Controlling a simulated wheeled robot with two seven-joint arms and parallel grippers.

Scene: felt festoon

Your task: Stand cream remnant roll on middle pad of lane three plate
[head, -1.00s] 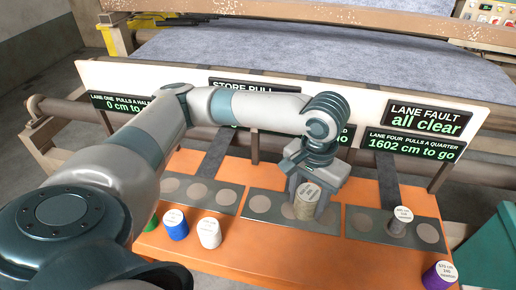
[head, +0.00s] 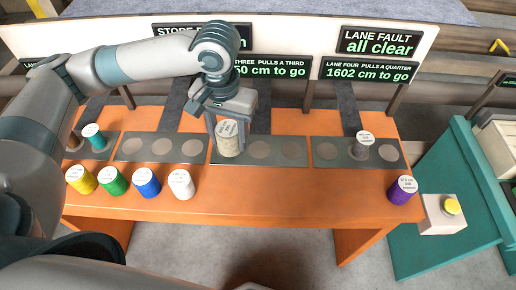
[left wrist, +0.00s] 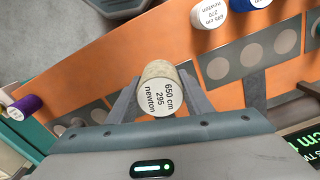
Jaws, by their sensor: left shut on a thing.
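The cream remnant roll (head: 228,142) is upright between the fingers of my left gripper (head: 229,134), which is shut on it. In the left wrist view the roll (left wrist: 160,88) shows its white top label, "650 cm 295 newton". In the head view it is over the left end of the lane three plate (head: 245,159) and covers the left pad. I cannot tell whether its base touches the plate. The middle pad (head: 260,151) and right pad (head: 293,152) of that plate show bare. My right gripper is not in view.
The lane four plate (head: 325,162) has a grey roll (head: 363,145) on it. Yellow (head: 81,181), green (head: 114,182), blue (head: 147,183), white (head: 181,185) and purple (head: 402,191) rolls stand along the orange table's front. The lane two plate (head: 147,159) is empty.

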